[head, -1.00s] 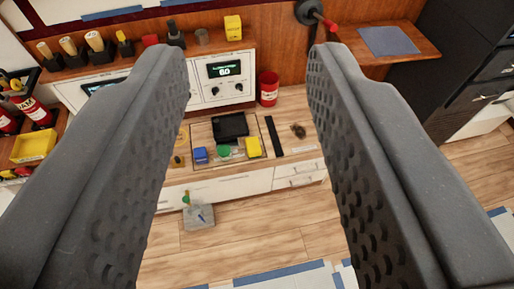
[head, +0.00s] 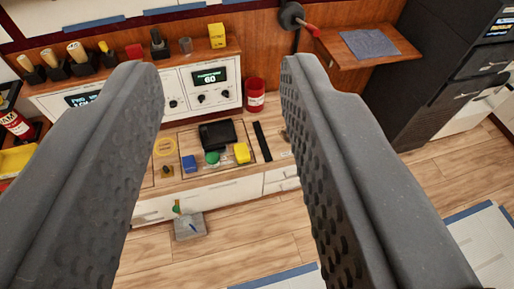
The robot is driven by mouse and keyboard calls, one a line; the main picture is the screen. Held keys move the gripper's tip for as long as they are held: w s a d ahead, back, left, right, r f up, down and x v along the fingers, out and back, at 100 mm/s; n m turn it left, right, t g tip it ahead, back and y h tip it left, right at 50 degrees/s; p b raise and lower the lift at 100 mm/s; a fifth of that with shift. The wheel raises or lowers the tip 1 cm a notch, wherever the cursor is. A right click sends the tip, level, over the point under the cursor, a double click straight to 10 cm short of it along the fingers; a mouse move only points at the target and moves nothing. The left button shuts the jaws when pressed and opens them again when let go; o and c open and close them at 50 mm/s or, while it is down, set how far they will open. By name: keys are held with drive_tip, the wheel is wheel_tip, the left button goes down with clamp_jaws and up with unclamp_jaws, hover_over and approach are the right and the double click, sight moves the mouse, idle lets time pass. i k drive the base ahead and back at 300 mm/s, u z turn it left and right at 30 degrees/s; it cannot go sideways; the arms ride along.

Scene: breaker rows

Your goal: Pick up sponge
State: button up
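A small yellow block (head: 241,153), which looks like a sponge, lies on the low counter between a green round item (head: 212,157) and a black strip (head: 262,141). A blue block (head: 189,163) lies to the left of the green item. I cannot tell for sure which block is the sponge. My gripper (head: 220,68) is open and empty. Its two grey dimpled fingers stand wide apart at left and right, nearer the camera than the counter. The blocks show in the gap between them, well beyond the fingers.
A black tray-like item (head: 217,134) lies behind the blocks. A red can (head: 255,94) stands right of the control panel (head: 210,84). A yellow box (head: 217,36) stands on the shelf above. A blue-grey cloth (head: 370,43) lies on a side table. A grey plate (head: 189,226) is on the wood floor.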

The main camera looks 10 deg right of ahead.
sight(242, 153)
drive_tip(key=z, duration=0.55)
drive_tip(key=i, duration=1.55)
drive_tip(key=u, duration=0.4)
